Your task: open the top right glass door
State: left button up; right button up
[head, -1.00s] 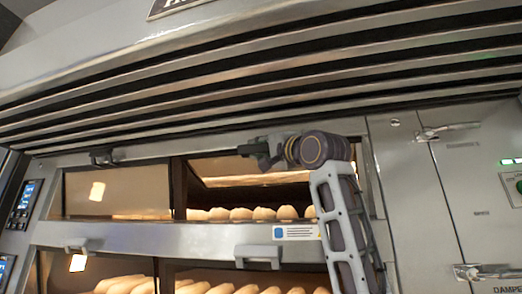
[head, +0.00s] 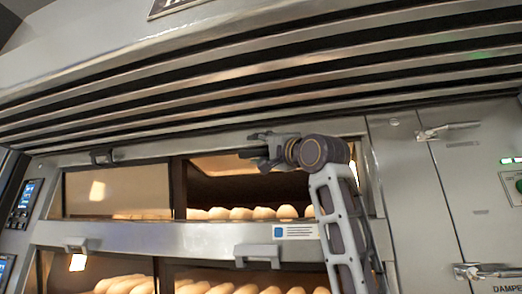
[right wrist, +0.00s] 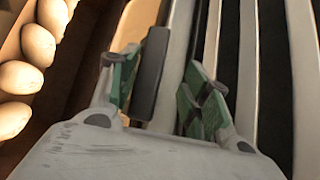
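The top right glass door (head: 232,185) is in the upper right oven opening in the head view, with bread rolls showing behind it. I cannot tell whether it is shut or slightly ajar. My right gripper (head: 252,156) is at its top edge and hides the handle there. In the right wrist view a dark handle bar (right wrist: 150,72) lies between the two green-padded fingers of the right gripper (right wrist: 160,90). It lies close to the left finger, with a gap to the right one. The fingers are apart. My left gripper is not in view.
The top left door (head: 120,190) is shut, with a dark handle (head: 103,156). Lower doors have handles (head: 258,252) of their own. Louvred slats (head: 270,85) run above the doors. A steel cabinet (head: 450,190) with latches stands at the right.

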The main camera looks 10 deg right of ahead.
jog(key=shift+s, duration=0.1)
jog(key=shift+s+d+f, duration=0.15)
jog(key=shift+s+d, duration=0.1)
jog(key=shift+s, duration=0.15)
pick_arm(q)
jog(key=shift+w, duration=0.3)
pick_arm(e)
jog(key=v, duration=1)
jog(key=shift+s+d+f, duration=0.2)
jog(key=shift+s+f, duration=0.05)
jog(key=shift+s, duration=0.05)
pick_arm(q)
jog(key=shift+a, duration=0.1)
